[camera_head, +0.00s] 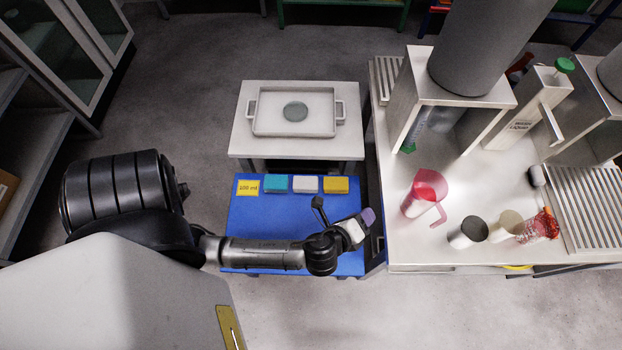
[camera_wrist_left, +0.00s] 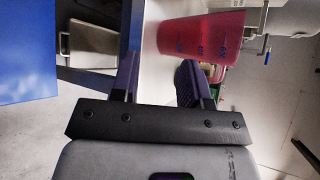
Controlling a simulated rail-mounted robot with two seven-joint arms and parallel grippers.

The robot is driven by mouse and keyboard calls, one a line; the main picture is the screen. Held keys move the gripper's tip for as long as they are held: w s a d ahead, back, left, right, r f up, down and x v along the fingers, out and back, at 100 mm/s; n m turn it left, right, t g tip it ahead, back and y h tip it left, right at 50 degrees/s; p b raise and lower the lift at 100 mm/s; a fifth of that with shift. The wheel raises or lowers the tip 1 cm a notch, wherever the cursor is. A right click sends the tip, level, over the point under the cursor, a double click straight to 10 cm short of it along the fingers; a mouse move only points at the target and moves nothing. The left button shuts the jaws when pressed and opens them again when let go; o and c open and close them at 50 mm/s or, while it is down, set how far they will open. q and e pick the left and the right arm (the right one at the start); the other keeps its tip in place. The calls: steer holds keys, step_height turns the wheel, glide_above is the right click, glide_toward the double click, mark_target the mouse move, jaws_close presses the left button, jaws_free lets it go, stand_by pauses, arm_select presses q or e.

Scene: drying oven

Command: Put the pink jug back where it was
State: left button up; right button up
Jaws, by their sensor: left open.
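The pink jug (camera_head: 427,186) stands on the steel counter (camera_head: 400,240), near its left edge in the head view, with its handle toward the lower right. My left gripper (camera_head: 366,222) is open and empty, over the right side of the blue table, left of the jug and apart from it. In the left wrist view the jug (camera_wrist_left: 200,36) shows beyond the open fingers (camera_wrist_left: 158,78), more toward the right finger. My right gripper is not in view.
A grey cup (camera_head: 468,233), a beige cup (camera_head: 507,225) and a red-patterned vessel (camera_head: 541,226) stand right of the jug. The blue table (camera_head: 255,225) holds a yellow note and several coloured blocks. A tray (camera_head: 265,127) with a round disc lies on the white table.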

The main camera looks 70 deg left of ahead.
arm_select(q)
steer(key=s+n+g+h, duration=0.5)
steer(key=s+n+g, duration=0.3)
steer(key=s+n, duration=0.8)
steer(key=shift+s+a+n+g, duration=0.25)
steer(key=shift+a+n+g, duration=0.1)
steer(key=shift+n+g, duration=0.05)
